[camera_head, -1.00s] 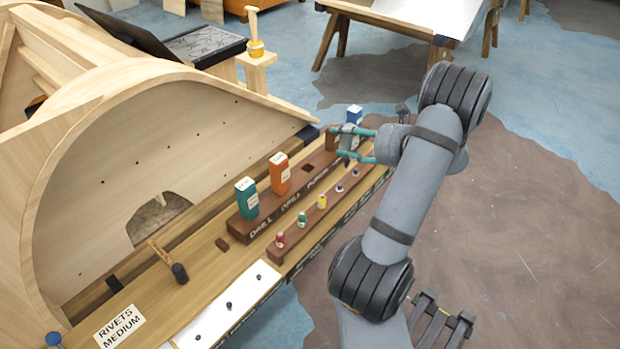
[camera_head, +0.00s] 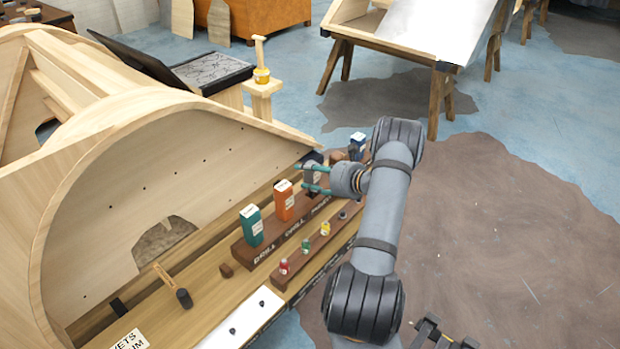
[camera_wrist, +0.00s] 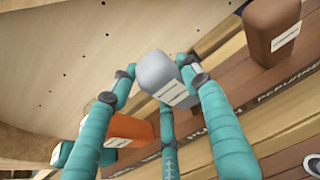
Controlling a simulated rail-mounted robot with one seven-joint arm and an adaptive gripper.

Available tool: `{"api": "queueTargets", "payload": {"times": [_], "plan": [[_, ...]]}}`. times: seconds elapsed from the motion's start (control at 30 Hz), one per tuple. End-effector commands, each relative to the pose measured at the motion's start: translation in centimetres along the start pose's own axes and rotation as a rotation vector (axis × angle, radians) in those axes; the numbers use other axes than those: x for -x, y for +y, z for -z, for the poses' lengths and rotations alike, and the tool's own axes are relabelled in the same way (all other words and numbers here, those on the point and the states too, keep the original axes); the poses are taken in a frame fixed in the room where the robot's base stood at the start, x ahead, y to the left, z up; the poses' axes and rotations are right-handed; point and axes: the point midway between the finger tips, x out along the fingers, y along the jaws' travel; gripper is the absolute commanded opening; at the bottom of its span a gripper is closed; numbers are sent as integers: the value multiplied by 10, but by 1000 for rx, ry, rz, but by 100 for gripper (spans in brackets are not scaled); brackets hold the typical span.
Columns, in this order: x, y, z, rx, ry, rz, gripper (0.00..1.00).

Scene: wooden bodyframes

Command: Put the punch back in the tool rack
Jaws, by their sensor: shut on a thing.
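The punch (camera_head: 310,174) is a grey block with a white label. My gripper (camera_head: 314,180) is shut on it, its teal fingers around the block's sides. The punch also shows between the fingers in the wrist view (camera_wrist: 165,78). The tool rack (camera_head: 270,252) is a long dark brown wooden bar with lettered slots. The punch is at the rack, just beyond the orange drill (camera_head: 284,201). Its lower end is hidden by the fingers, so I cannot tell whether it is in the slot.
A teal drill (camera_head: 251,227) stands in the rack's near end. A brown block (camera_wrist: 272,30) and a blue block (camera_head: 357,143) are farther along. A lower rack with small coloured pieces (camera_head: 325,229) runs in front. A curved wooden frame (camera_head: 120,190) rises behind.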

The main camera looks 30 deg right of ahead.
Motion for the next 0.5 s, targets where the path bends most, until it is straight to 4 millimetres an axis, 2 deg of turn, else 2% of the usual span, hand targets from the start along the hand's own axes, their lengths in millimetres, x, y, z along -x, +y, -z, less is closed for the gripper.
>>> {"api": "queueTargets", "payload": {"times": [0.17, 0.5], "plan": [[-6, -1, 17, -1, -2, 1, 10], [-8, -1, 20, 1, -3, 1, 10]]}}
